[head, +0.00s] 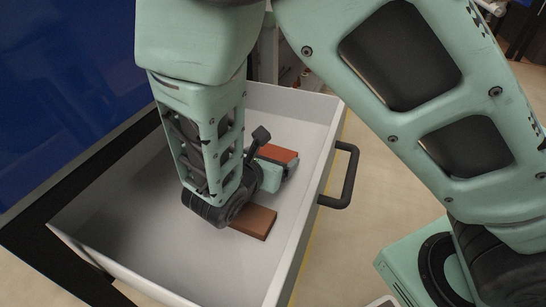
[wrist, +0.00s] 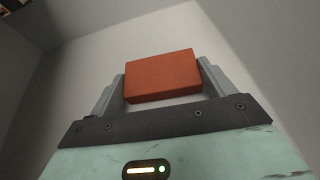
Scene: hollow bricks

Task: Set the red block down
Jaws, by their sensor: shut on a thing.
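My gripper (head: 284,168) is inside an open white drawer (head: 308,200) and is shut on a red block (head: 277,153). In the wrist view the red block (wrist: 162,76) sits between the two grey fingers of my gripper (wrist: 160,84), one at each end. The drawer's pale floor and walls show behind it. I cannot tell whether the held block touches the drawer floor. A second, browner red block (head: 256,222) lies flat in the drawer, nearer the front of the head view, partly hidden by my wrist.
A black handle (head: 345,178) sticks out from the drawer's right-hand face. A blue panel (head: 60,90) with a black frame stands at the left. The drawer floor (head: 140,225) is clear at the lower left. My arm hides part of the drawer.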

